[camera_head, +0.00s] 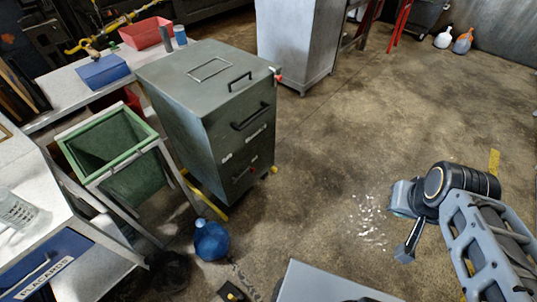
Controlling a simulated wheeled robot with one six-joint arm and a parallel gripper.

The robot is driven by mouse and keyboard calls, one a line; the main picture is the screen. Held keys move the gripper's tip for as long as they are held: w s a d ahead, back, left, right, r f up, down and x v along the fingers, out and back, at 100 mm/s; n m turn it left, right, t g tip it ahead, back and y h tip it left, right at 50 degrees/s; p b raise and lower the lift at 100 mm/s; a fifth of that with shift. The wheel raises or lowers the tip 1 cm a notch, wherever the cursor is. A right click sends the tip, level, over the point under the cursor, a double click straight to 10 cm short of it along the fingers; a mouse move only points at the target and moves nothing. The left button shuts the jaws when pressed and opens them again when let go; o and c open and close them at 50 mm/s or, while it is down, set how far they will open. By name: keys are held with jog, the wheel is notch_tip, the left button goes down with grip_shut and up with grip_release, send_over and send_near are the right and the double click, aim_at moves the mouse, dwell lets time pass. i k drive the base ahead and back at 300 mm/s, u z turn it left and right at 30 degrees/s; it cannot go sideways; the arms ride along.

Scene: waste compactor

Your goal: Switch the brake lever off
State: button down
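The grey-green waste compactor (180,105) stands upright left of the middle, with black handles on its lid and front. A small red-tipped part (278,78) sticks out at its upper right edge. A small red knob (251,170) shows low on its front. I cannot tell which of these, if either, is the brake lever, or its position. My gripper (405,246) hangs at the lower right over the floor, well apart from the compactor. Its fingers are too small and turned to show their opening.
A green bin (148,182) in a metal frame stands left of the compactor. A blue jug (211,240) sits on the floor before it. A white bench (60,88) with a blue box (102,70) and red bin (146,33) is behind. The floor right of the compactor is open.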

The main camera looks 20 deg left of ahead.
aim_at(234, 180)
jog(key=i, duration=0.9)
jog(key=u, duration=3.1)
